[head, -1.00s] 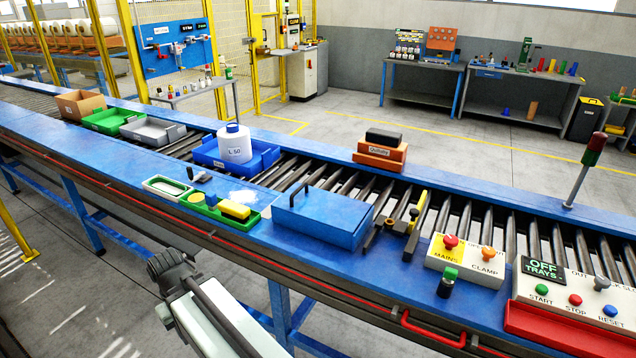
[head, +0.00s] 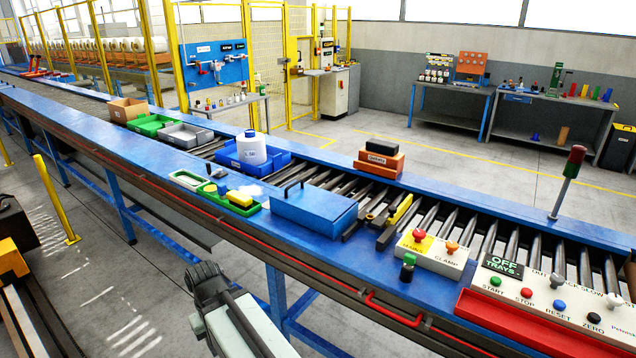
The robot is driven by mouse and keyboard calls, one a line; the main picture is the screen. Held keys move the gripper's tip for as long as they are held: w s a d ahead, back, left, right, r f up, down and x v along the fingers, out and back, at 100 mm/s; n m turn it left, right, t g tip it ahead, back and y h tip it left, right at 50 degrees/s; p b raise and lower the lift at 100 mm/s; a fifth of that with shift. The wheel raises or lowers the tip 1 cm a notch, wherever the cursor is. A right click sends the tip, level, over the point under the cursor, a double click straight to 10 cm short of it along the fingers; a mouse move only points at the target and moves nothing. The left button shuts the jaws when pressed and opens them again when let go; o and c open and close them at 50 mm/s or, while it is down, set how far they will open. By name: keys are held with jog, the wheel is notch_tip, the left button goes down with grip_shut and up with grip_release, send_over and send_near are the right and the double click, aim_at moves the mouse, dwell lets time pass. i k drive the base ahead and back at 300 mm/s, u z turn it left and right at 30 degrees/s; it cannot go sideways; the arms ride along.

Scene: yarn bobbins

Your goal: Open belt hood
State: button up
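The belt hood (head: 318,215) is a blue box-shaped cover on the near side of the conveyor, with a dark bar handle (head: 292,188) on top at its left. It looks closed, with its lid flat. My gripper (head: 205,279) is a dark shape at the end of my pale arm, below and left of the hood, in front of the conveyor's near edge. It is apart from the hood and handle. Its fingers are too unclear to tell whether they are open or shut.
Left of the hood are a green tray (head: 243,211) with a yellow block and a white bobbin (head: 251,147) in a blue tray. Right are a yellow-handled lever (head: 398,211), a MAINS/CLAMP box (head: 438,265) and a button panel (head: 545,308). A red rail (head: 395,310) runs along the near edge.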

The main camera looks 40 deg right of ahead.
aim_at(316, 209)
jog(key=u, duration=0.15)
jog(key=i, duration=0.9)
jog(key=z, duration=0.05)
